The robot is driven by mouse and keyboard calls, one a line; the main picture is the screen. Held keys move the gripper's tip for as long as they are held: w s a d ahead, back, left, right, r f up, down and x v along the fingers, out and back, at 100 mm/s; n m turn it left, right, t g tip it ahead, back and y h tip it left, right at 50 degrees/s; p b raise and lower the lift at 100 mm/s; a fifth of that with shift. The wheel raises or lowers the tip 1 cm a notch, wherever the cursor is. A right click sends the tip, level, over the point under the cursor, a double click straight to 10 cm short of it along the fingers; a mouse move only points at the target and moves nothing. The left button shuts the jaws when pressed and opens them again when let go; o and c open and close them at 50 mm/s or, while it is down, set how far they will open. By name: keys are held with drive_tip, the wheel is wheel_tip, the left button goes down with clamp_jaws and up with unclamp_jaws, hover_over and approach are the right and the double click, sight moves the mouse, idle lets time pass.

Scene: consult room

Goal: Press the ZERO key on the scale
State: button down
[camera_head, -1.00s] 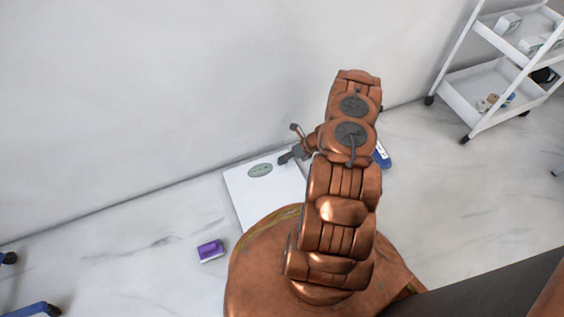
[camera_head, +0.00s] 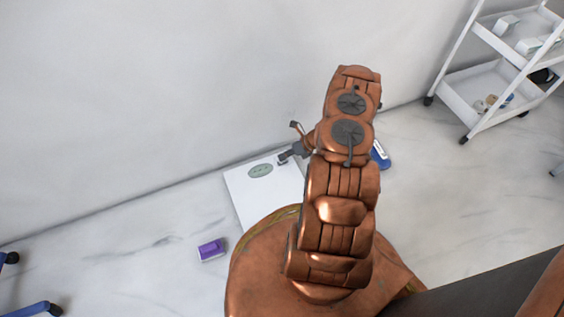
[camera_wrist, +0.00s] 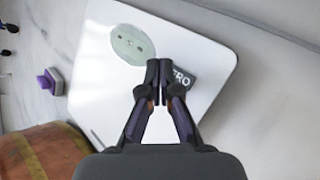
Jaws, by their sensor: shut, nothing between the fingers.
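The scale (camera_head: 238,196) is a white flat platform on the floor against the wall, with a grey-green oval display (camera_head: 260,171). It also shows in the wrist view (camera_wrist: 92,84), with its display (camera_wrist: 132,44) at the upper left. The dark ZERO key (camera_wrist: 186,80) lies right of the display; the fingers cover its left part, so only "ERO" shows. My gripper (camera_wrist: 160,66) is shut and empty, its fingertips over the key's left edge. I cannot tell whether they touch. In the head view my gripper (camera_head: 284,157) is over the scale's far edge, and my arm hides the scale's right side.
A purple box (camera_head: 211,250) lies on the floor left of the scale. A blue object (camera_head: 381,155) lies right of my arm. A white shelf cart (camera_head: 487,95) stands at the upper right. The wall (camera_head: 200,80) is close behind the scale.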

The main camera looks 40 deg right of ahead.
sight(284, 162)
drive_tip(key=shift+r+p, duration=0.9)
drive_tip(key=shift+r, duration=1.2)
